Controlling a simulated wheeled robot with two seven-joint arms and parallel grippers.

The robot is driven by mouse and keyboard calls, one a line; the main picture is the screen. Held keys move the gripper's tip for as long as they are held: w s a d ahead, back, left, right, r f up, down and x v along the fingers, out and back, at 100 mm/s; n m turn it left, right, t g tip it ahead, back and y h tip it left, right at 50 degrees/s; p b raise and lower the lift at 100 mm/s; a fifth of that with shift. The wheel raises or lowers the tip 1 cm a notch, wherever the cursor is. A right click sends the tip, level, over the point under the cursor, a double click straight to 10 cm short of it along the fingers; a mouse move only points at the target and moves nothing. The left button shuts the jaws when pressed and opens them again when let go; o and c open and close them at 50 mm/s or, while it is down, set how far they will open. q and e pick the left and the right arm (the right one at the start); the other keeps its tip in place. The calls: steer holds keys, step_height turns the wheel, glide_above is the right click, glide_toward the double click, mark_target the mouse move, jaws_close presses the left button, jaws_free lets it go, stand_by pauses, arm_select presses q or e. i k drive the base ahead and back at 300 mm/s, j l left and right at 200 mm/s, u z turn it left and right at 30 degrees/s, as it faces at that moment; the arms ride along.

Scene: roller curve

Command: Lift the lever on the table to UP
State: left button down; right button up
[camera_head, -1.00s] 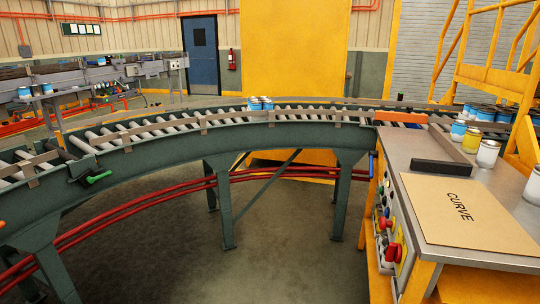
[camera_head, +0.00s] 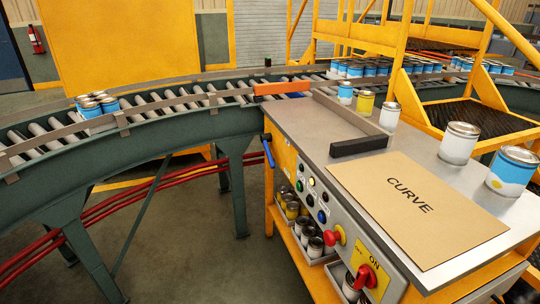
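A lever with a blue handle (camera_head: 268,152) is on the left side of the metal-topped table (camera_head: 300,122), near its far left corner. Its handle appears to hang downward, with a dark mount at the top. No UP marking is readable beside it. Neither of my grippers is in view.
The table's front panel holds coloured buttons, a red knob (camera_head: 340,234) and a red ON switch (camera_head: 366,276). A CURVE board (camera_head: 416,207), a dark block (camera_head: 359,146) and several cans lie on top. An orange bar (camera_head: 282,87) meets the roller conveyor (camera_head: 160,112).

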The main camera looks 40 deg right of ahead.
mark_target(264, 137)
steer(key=i+z, duration=0.65)
steer(key=z, duration=0.2)
steer(key=i+j+z, duration=0.2)
steer(key=z, duration=0.2)
steer(key=i+j+z, duration=0.3)
steer(key=z, duration=0.15)
steer(key=i+j+z, duration=0.45)
steer(key=j, duration=0.2)
steer(key=i+j+z, duration=0.2)
steer(key=i+j, duration=0.1)
steer(key=j, duration=0.1)
